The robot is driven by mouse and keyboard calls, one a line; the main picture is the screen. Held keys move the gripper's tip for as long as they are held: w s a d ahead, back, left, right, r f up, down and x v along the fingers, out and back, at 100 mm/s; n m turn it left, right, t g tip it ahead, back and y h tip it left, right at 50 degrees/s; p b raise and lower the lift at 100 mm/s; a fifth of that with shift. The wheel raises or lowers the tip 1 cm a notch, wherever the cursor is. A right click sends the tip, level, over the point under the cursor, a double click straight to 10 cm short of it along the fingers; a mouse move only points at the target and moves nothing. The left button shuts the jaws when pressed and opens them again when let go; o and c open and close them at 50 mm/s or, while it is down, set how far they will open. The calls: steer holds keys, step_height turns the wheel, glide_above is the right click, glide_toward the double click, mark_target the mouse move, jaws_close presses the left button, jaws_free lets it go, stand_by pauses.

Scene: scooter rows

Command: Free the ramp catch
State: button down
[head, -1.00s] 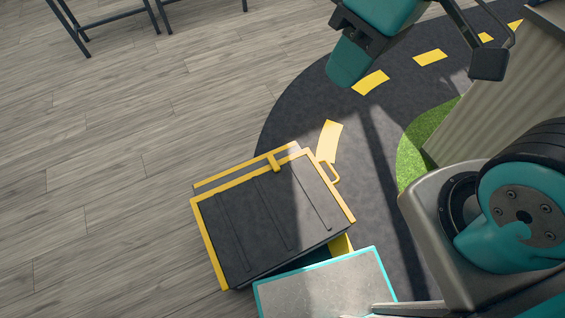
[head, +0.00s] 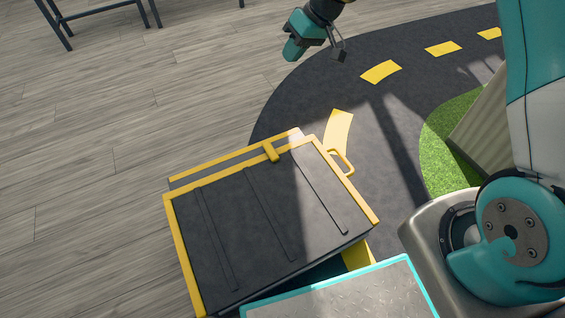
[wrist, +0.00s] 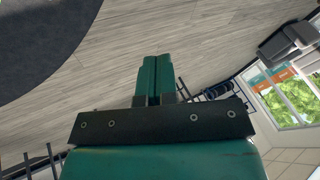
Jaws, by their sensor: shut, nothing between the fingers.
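The ramp (head: 262,220) is a dark grey ribbed panel with yellow edges, low in the middle of the head view. The catch (head: 271,152) is a small yellow tab across the ramp's far yellow edge. A yellow loop handle (head: 341,162) sticks out at the ramp's right side. My gripper (head: 292,50) is well beyond the ramp, in the air near the top of the head view, apart from the catch. In the wrist view my gripper's teal fingers (wrist: 156,62) are together with nothing between them. The catch and ramp are not in the wrist view.
A teal-edged grey plate (head: 345,295) adjoins the ramp's near side. A dark track (head: 390,110) with yellow dashes curves behind it, beside green turf (head: 450,150). Dark metal legs (head: 100,15) stand at the far left. The wooden floor (head: 90,150) on the left is clear.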

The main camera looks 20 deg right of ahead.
steer(key=w+d+f+b, duration=0.2)
steer(key=w+f+b, duration=0.15)
steer(key=f, duration=0.65)
steer(key=w+d+f+b, duration=0.2)
steer(key=f+b, duration=0.3)
steer(key=f, duration=0.5)
steer(key=m+t+b, duration=0.1)
steer(key=t+b, duration=0.1)
steer(key=b, duration=0.7)
glide_toward(282, 154)
steer(key=w+d+r, duration=0.1)
steer(key=d+r, duration=0.2)
steer(key=d, duration=0.1)
steer(key=shift+w+d+r+y, duration=0.15)
steer(key=shift+d+y, duration=0.1)
steer(key=shift+y, duration=0.05)
